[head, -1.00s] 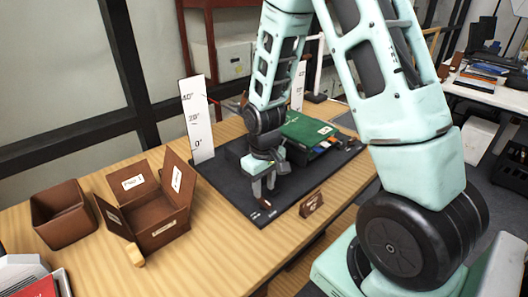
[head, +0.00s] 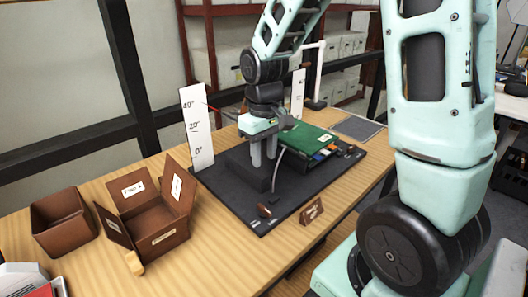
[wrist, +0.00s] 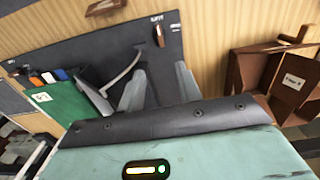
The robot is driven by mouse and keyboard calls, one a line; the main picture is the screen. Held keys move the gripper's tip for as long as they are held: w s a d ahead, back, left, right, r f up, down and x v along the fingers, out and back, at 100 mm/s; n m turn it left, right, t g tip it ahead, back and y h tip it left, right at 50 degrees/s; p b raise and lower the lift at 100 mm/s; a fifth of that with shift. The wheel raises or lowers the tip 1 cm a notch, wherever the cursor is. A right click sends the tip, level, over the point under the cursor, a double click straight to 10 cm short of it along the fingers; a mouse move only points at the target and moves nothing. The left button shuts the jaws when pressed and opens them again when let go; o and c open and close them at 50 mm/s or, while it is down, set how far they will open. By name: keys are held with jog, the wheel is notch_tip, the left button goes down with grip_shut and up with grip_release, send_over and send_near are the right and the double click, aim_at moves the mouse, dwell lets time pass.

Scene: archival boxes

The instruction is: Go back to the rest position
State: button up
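My gripper (head: 263,163) hangs over the black board (head: 238,196), pointing down, to the left of the green book-like object (head: 307,141). Its two fingers stand apart with nothing seen between them. The wrist view also shows the parted fingers (wrist: 160,92) above the board (wrist: 105,50). A thin grey curved strip (head: 278,172) rises from the board beside the fingers; I cannot tell whether it touches them. A small brown piece (head: 264,211) lies at the board's front; it also shows in the wrist view (wrist: 160,36).
An open brown box (head: 160,222) with raised labelled flaps and an empty-looking brown bin (head: 62,222) stand at the left. A white angle scale (head: 196,128) stands at the board's back left. A small brown sign (head: 312,211) stands at the front. Bare tabletop (head: 225,250) lies in front.

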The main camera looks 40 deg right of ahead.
dwell(0.3)
jog(key=s+a+r+n, duration=0.1)
jog(key=s+a+n, duration=0.3)
jog(key=a, duration=0.9)
jog(key=s+a+n, duration=0.3)
jog(key=s+a, duration=0.7)
jog(key=s, duration=0.4)
jog(key=shift+s+r+y, duration=0.15)
jog(key=shift+r+y, duration=0.15)
jog(key=shift+r, duration=0.1)
jog(key=shift+c, duration=0.9)
jog(key=shift+d, duration=0.15)
